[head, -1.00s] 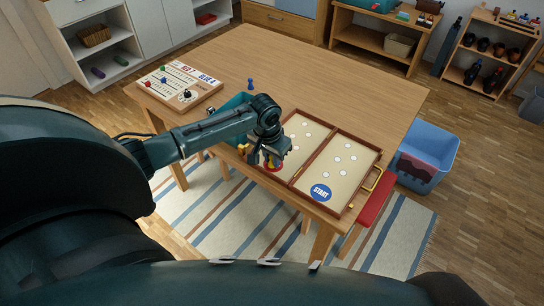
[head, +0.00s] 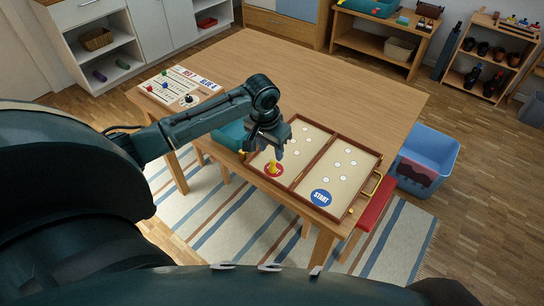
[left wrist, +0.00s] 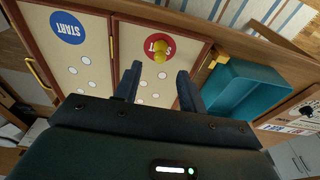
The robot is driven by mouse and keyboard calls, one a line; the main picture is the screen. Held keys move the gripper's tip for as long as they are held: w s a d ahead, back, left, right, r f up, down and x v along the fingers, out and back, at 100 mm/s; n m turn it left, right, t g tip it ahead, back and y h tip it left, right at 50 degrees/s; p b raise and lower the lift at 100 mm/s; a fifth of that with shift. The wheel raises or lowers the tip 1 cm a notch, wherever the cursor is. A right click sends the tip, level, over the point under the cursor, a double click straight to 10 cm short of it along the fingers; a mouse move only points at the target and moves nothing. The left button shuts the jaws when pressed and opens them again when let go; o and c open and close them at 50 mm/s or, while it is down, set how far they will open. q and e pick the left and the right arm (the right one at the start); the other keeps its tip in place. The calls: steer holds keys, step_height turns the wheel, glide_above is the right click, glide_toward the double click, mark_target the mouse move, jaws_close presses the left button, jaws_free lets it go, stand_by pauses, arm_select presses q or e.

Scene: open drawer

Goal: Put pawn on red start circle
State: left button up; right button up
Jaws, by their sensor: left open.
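The yellow pawn (head: 274,164) stands on the red start circle (head: 267,172) near the front edge of the open game board's left half. My left gripper (head: 274,150) is just above the pawn, open and apart from it. The left wrist view shows the pawn (left wrist: 160,50) on the red circle (left wrist: 166,42), beyond and between the spread fingertips (left wrist: 158,74). The pawn covers part of the circle's lettering. My right gripper is not in view.
The board's right half has a blue START circle (head: 321,197) and a yellow handle (head: 372,181). A teal box (head: 230,137) sits left of the board. A scoreboard (head: 180,87) lies on the table (head: 320,80), whose far part is clear.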

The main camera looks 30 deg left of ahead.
arm_select(q)
steer(key=r, duration=0.5)
steer(key=shift+s, duration=0.35)
steer(key=s+d+f+m+t+h, duration=0.1)
steer(key=s+d+f, duration=0.3)
steer(key=s+d, duration=0.2)
steer(key=s+d+f+m, duration=0.2)
steer(key=s+d+f, duration=0.1)
steer(key=s+d, duration=0.3)
steer(key=s+a+r+n+y, duration=0.1)
steer(key=s+a+n, duration=0.15)
steer(key=s, duration=0.95)
steer(key=w+d+f+m+t+h+p, duration=0.1)
steer(key=w+d+f+t+h, duration=0.2)
steer(key=w+d+f+t, duration=0.2)
steer(key=shift+w+d+m+t+p, duration=0.4)
steer(key=shift+w+d+t, duration=0.4)
steer(key=shift+t, duration=0.6)
steer(key=shift+s, duration=0.15)
steer(key=shift+c, duration=0.5)
